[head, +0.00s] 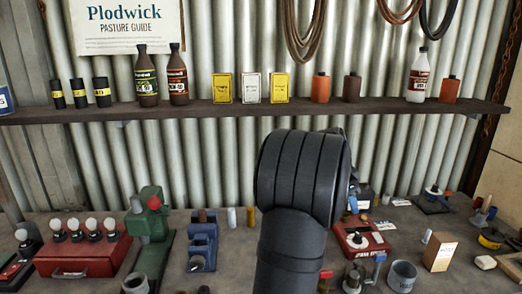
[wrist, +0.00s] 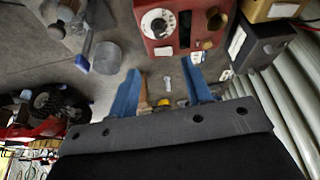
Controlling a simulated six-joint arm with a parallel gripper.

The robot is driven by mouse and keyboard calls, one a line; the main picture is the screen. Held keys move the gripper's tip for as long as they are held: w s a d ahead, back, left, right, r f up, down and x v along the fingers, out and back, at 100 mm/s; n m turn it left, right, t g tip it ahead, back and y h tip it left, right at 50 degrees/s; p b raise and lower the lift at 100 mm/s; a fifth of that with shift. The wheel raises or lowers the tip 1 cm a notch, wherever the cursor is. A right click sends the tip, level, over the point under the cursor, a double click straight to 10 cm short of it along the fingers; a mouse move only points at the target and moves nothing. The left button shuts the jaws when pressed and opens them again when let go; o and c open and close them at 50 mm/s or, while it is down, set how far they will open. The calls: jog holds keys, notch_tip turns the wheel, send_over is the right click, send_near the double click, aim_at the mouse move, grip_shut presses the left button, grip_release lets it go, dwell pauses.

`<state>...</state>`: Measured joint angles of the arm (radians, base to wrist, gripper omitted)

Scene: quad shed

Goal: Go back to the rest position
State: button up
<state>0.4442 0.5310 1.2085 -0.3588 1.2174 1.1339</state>
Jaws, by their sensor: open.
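My gripper (wrist: 162,80) shows in the wrist view with its two blue fingers spread apart. No object is held between them. Small items, including a wooden piece and a pale bolt-like piece (wrist: 167,83), show between the fingers but look to lie beyond them on the bench. In the head view my dark arm rises in the middle and hides the gripper. A red box with a white dial (head: 360,240) stands on the bench just right of my arm; it also shows in the wrist view (wrist: 185,40).
The grey bench (head: 225,275) is crowded. A red box with white knobs (head: 88,258), a green machine (head: 152,232) and a blue tool (head: 203,245) stand left. A grey cup (head: 402,277) and a cardboard box (head: 440,253) stand right. A shelf (head: 215,110) with bottles runs behind.

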aim_at(359, 234)
jog(key=x, duration=1.4)
jog(key=shift+r, duration=0.1)
jog(key=w+v, duration=0.1)
jog(key=v, duration=1.7)
jog(key=x, duration=1.2)
jog(key=s+x, duration=0.1)
jog(key=x, duration=0.5)
jog(key=shift+d, duration=0.1)
jog(key=shift+s+n, duration=0.1)
jog(key=shift+n, duration=0.5)
jog(key=n+t, duration=0.1)
jog(key=n, duration=0.2)
jog(key=n+t+y, duration=0.1)
jog(key=n, duration=0.2)
jog(key=shift+s+n+t, duration=0.15)
jog(key=shift+n+t, duration=0.15)
jog(key=shift+t, duration=0.1)
jog(key=v, duration=1.3)
jog(key=shift+d, duration=0.1)
